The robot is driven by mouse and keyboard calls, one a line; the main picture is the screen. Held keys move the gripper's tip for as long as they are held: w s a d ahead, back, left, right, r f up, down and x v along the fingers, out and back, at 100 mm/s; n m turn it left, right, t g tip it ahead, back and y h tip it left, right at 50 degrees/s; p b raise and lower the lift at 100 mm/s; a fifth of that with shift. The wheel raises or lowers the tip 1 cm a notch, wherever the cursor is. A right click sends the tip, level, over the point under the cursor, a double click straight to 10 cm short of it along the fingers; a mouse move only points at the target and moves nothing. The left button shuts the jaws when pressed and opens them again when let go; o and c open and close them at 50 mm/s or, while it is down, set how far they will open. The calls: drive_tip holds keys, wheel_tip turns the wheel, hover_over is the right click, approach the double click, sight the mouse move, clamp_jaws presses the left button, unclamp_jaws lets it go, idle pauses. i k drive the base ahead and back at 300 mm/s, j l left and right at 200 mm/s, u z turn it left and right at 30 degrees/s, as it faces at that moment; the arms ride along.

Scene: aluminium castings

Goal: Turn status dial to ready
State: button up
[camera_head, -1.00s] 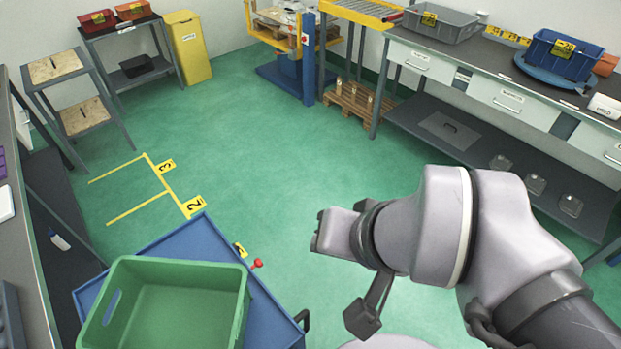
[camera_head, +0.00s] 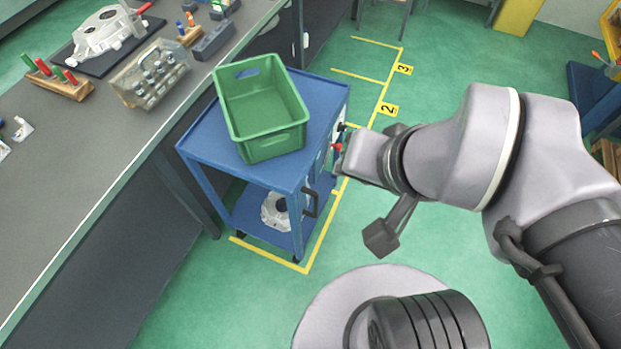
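A small red knob (camera_head: 337,148), which may be the status dial, shows at the right side of the blue trolley (camera_head: 318,92). It is small and partly covered by the end of my arm, so its setting cannot be read. A small black part and a pale panel show beside it. My wrist appears just right of the knob in the picture; whether they touch cannot be told. A dark block on a grey bar (camera_head: 381,238) hangs below my wrist. My gripper's fingertips cannot be made out clearly.
A green crate (camera_head: 222,112) stands on the trolley, and a pale casting (camera_head: 277,210) lies on its lower shelf. A grey workbench (camera_head: 90,165) with castings and tools runs along the left. Green floor with yellow lines is open beyond the trolley.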

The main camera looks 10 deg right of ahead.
sight(340, 127)
drive_tip(key=i+l+u, duration=0.2)
drive_tip(key=i+l, duration=0.55)
drive_tip(key=i, duration=0.05)
